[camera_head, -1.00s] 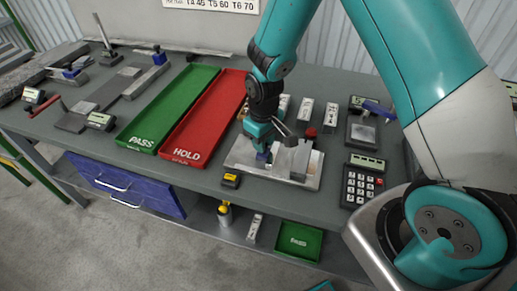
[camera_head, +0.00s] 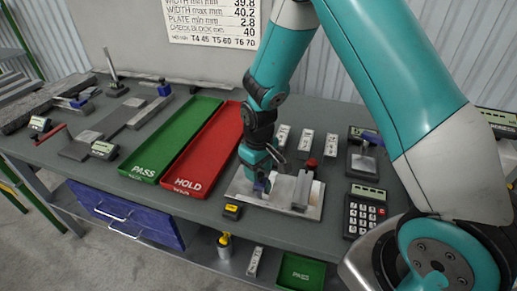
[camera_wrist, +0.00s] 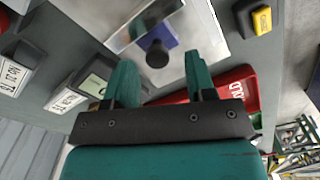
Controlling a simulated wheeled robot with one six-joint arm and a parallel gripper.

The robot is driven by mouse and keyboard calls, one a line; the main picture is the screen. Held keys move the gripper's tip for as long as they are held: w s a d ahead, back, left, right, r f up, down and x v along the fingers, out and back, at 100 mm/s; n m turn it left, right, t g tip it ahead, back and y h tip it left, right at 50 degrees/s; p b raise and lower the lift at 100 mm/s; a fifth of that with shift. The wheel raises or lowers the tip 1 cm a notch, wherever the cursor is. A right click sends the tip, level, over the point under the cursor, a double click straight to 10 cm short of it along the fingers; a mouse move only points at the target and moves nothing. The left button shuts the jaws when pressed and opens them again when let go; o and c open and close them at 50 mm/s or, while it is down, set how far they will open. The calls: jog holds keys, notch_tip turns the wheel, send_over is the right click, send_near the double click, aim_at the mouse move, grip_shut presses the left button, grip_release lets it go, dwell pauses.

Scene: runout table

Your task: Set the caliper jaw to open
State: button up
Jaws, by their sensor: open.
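A bright metal plate fixture (camera_head: 281,203) lies on the bench at the middle, with a grey block (camera_head: 303,188) on its right side. A blue block (camera_head: 262,186) sits on the plate's left part. In the wrist view the blue block (camera_wrist: 160,33) carries a round black knob (camera_wrist: 157,54); it appears to be the caliper jaw, but its setting cannot be read. My gripper (camera_head: 257,170) is over this block. In the wrist view my gripper (camera_wrist: 160,68) is open and empty, its fingers spread on either side of the knob's line, with no contact visible.
A red HOLD tray (camera_head: 207,150) and a green PASS tray (camera_head: 175,140) lie left of the fixture. A small yellow-and-black box (camera_head: 232,211) stands at its front left. A keypad (camera_head: 363,213) and several white labelled blocks (camera_head: 307,140) are to the right and behind.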

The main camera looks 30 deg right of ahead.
aim_at(259, 174)
notch_tip(259, 174, up, 17)
jog(key=b, duration=0.2)
jog(key=shift+s, duration=0.1)
dwell(0.4)
